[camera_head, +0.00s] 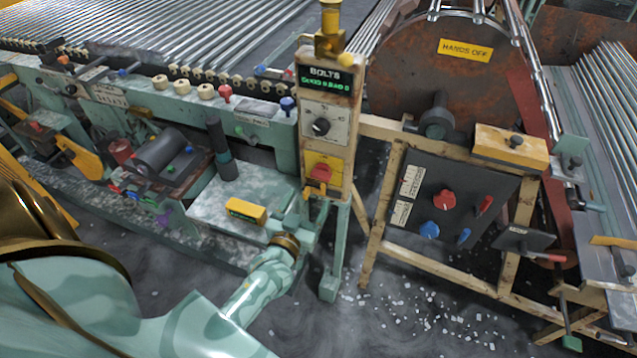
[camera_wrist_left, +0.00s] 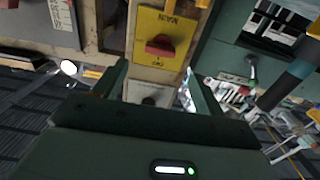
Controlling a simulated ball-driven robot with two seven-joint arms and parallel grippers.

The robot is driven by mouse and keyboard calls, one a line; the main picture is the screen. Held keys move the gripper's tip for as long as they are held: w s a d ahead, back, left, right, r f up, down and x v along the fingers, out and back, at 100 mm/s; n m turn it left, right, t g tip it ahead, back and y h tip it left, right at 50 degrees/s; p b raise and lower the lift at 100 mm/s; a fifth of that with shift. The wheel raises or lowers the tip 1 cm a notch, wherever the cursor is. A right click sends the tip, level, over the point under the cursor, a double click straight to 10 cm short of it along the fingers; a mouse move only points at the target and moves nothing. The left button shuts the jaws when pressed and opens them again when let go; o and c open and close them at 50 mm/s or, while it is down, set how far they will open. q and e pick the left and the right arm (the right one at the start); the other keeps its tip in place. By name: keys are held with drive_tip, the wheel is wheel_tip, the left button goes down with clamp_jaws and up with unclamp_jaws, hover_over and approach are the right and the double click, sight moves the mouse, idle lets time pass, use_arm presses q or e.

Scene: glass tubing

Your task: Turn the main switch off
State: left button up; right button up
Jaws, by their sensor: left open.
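The main switch is a red handle (camera_head: 320,173) on a yellow plate (camera_head: 337,163), low on the wooden control post. It also shows in the left wrist view as a red handle (camera_wrist_left: 160,46) on a yellow plate (camera_wrist_left: 182,27) with dark lettering, too small to read surely. The handle lies crosswise there. My left gripper (camera_head: 308,211) is just below the switch in the head view. In the left wrist view its two dark green fingers (camera_wrist_left: 158,70) are apart and empty, with the handle beyond their tips, not between them. My right gripper is not in view.
Above the switch, the post has a dial (camera_head: 320,127) and a BOLTS display (camera_head: 325,78). A green bench with a yellow block (camera_head: 246,210) lies to the left. A dark panel with red and blue knobs (camera_head: 445,199) stands to the right.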

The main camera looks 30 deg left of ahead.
sight(319, 179)
use_arm(q)
drive_tip(key=b+x, duration=0.1)
drive_tip(key=x, duration=0.5)
drive_tip(key=shift+w+f, duration=0.1)
drive_tip(key=shift+w, duration=0.25)
drive_tip(key=shift+w+a, duration=0.15)
drive_tip(key=shift+w, duration=0.3)
drive_tip(key=shift+c, duration=0.3)
drive_tip(key=c, duration=0.9)
